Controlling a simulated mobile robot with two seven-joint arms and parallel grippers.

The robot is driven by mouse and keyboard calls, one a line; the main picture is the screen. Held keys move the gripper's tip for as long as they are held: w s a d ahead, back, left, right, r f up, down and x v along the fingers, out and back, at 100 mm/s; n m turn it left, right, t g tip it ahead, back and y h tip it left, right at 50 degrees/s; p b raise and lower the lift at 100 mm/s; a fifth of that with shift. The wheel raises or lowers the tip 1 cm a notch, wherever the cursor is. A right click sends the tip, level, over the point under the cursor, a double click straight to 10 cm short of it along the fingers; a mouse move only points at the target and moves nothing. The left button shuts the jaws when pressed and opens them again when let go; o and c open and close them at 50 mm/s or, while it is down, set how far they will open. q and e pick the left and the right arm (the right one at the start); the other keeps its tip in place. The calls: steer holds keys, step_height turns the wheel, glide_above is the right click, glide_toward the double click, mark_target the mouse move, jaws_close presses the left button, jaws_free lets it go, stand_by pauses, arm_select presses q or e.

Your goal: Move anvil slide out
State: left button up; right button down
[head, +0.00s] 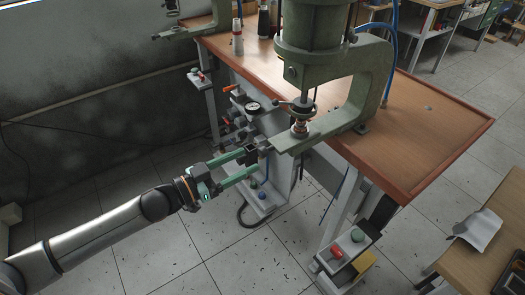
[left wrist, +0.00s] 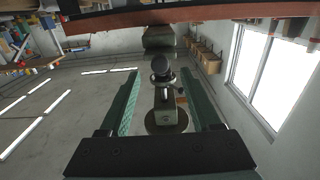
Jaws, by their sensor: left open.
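The green press (head: 315,30) stands on the wooden bench, its lower arm reaching out past the bench's left edge. The anvil slide (head: 295,140) appears to be the flat part along that arm, under the press's ram; its exact limits are hard to tell. A small knobbed fitting (head: 263,147) sits at its outer end. My left gripper (head: 258,159) is open, its two green fingers pointing at this end. In the left wrist view, a dark round knob (left wrist: 161,68) on a metal bracket shows between the open fingers (left wrist: 160,92), with a visible gap on both sides. Contact is not visible.
The wooden bench (head: 440,135) has free room right of the press. Gauges and valves (head: 252,106) hang at its left side, close to the gripper. A pedestal with red and green buttons (head: 342,250) stands below. A second press part (head: 200,28) is at top left.

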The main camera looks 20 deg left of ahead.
mark_target(260, 154)
arm_select(q)
steer(key=shift+x, duration=3.1)
jaws_close()
